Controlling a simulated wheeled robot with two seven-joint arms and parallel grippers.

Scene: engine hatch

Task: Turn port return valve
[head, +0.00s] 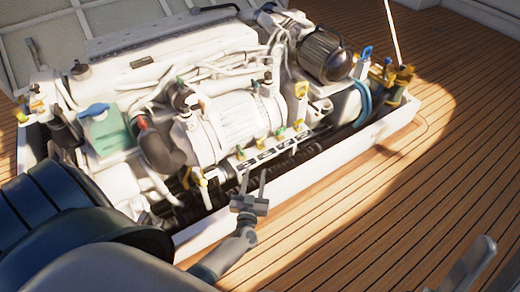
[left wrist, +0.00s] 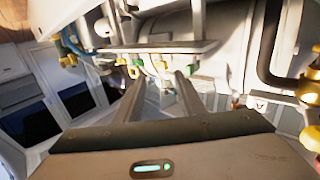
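A row of small valves with yellow and green handles (head: 257,141) sits on a labelled white strip along the front of the engine. The labels are too small to read, so I cannot tell which valve is the port return. The handles also show in the left wrist view (left wrist: 133,69), upside down and beyond my fingers. My left gripper (head: 255,176) is open and empty, just in front of and below the strip, apart from the handles. Its two spread fingers show in the left wrist view (left wrist: 160,80). A grey part at the head view's lower right edge may be my right gripper (head: 474,264); its fingers are unclear.
The white engine (head: 215,125) fills the open hatch, with hoses and pipes around the strip. The white hatch rim (head: 300,172) runs in front of it. Brass fittings (head: 398,78) and a blue hose stand at the right end. The plank deck (head: 400,190) is clear.

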